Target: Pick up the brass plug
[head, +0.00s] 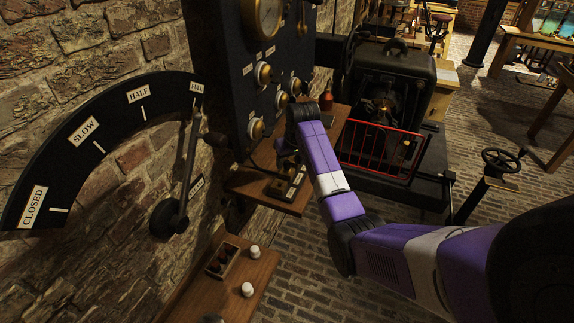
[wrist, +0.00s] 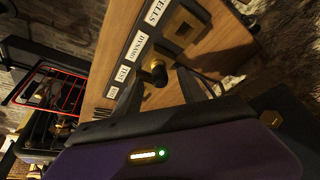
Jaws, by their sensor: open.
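In the head view my gripper (head: 288,160) points down over the small labelled board (head: 290,186) on a wooden shelf. The plug is too small and too hidden by my gripper there to make out.
The wooden shelf (head: 247,184) juts from the wall below a black gauge panel (head: 236,75). A red railing (head: 382,150) fronts the dark machine at right.

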